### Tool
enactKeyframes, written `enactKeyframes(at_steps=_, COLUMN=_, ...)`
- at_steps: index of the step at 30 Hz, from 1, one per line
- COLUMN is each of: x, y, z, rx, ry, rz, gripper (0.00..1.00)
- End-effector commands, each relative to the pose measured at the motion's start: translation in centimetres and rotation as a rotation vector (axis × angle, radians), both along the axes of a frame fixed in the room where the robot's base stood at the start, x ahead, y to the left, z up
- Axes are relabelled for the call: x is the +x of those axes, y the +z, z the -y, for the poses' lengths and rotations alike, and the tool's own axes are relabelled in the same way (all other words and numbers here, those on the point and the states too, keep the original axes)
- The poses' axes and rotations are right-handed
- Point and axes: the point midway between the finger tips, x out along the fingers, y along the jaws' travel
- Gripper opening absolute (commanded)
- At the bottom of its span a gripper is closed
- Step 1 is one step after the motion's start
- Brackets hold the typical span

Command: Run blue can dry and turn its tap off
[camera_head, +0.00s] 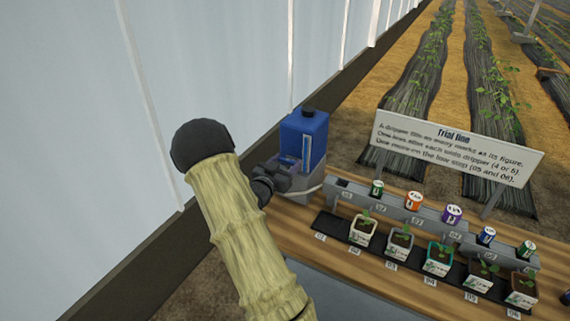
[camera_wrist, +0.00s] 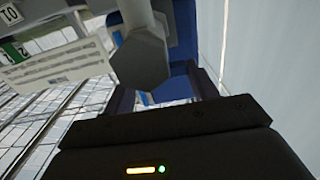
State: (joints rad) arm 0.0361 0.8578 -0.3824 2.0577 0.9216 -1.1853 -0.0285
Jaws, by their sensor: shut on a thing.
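The blue can (camera_head: 304,137) with a black cap stands upright on a grey stand (camera_head: 300,190) at the left end of the bench. A pale sight strip runs down its front; I cannot read the level. My gripper (camera_head: 270,184) is at the front of the stand, below the can, shut on the can's tap. In the wrist view the grey six-sided tap (camera_wrist: 140,62) shows large in front of my gripper (camera_wrist: 165,95), with the blue can (camera_wrist: 182,45) behind. The jaws hide part of the tap in the head view, so its exact turn is unclear.
A grey dripper rail (camera_head: 400,210) with several coloured, numbered drippers runs right along the wooden bench (camera_head: 335,245). Several potted seedlings (camera_head: 438,258) stand on a black strip before it. A "Trial line" sign (camera_head: 455,147) stands behind. A pale wall (camera_head: 240,60) rises behind the can.

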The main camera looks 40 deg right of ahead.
Motion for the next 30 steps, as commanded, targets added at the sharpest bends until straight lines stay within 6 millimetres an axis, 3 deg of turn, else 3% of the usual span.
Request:
enactKeyframes(at_steps=14, x=-0.29, y=-0.36, z=0.12, rx=0.000, ry=0.164, rz=0.001, gripper=0.35)
enactKeyframes(at_steps=30, x=-0.82, y=-0.34, z=0.69, rx=-0.002, ry=0.530, rz=0.004, gripper=0.35)
